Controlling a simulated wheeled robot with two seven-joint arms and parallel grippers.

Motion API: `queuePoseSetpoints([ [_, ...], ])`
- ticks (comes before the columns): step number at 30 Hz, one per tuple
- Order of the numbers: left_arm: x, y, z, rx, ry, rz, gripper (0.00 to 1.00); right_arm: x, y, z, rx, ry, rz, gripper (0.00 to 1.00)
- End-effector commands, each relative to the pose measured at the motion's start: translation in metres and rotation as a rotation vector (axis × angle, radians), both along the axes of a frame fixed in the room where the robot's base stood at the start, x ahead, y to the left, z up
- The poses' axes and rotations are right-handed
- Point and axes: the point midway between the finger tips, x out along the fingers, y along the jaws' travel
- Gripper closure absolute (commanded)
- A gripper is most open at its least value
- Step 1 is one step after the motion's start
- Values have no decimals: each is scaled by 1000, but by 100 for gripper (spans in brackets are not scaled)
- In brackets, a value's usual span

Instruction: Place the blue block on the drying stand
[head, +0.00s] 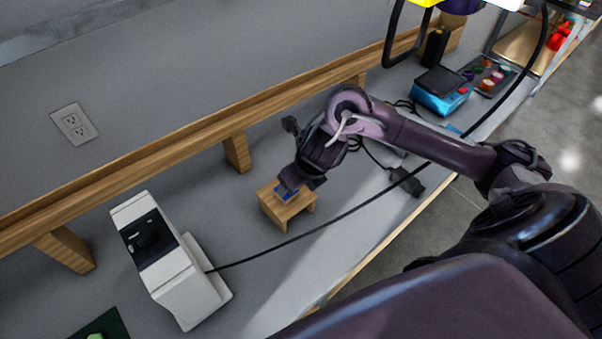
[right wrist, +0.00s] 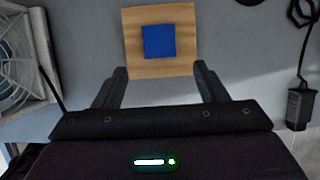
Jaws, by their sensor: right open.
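The blue block (right wrist: 159,41) lies flat on top of the small wooden drying stand (right wrist: 180,68), near the middle of its top. In the head view the blue block (head: 286,192) shows partly behind my gripper, and the drying stand (head: 287,213) stands on the grey bench. My right gripper (right wrist: 160,80) is open, its fingers apart near the stand's front edge in the wrist view, with nothing between them. In the head view my right gripper (head: 288,187) is over the stand. My left gripper is not in view.
A white machine (head: 172,262) with a dark front stands left of the stand. A black cable (head: 320,225) crosses the bench in front. A blue device (head: 441,92) and a tray of colours (head: 488,75) are at the far right. A wooden rail (head: 170,145) runs behind.

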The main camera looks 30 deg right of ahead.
Motion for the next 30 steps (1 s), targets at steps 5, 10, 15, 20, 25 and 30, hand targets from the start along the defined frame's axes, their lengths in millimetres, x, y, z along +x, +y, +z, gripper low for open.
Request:
queuePoseSetpoints([
  [5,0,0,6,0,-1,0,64,-9,-2,29,-3,-4,1,34],
  [10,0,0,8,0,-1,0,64,-14,-2,36,0,-1,-1,34],
  [15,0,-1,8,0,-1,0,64,-15,-2,36,1,0,-2,34],
  [20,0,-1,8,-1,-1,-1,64,-15,-2,36,1,0,-2,34],
  [25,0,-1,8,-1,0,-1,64,-15,-2,36,1,0,-2,34],
  [30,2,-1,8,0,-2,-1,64,-15,-2,36,0,0,-1,34],
])
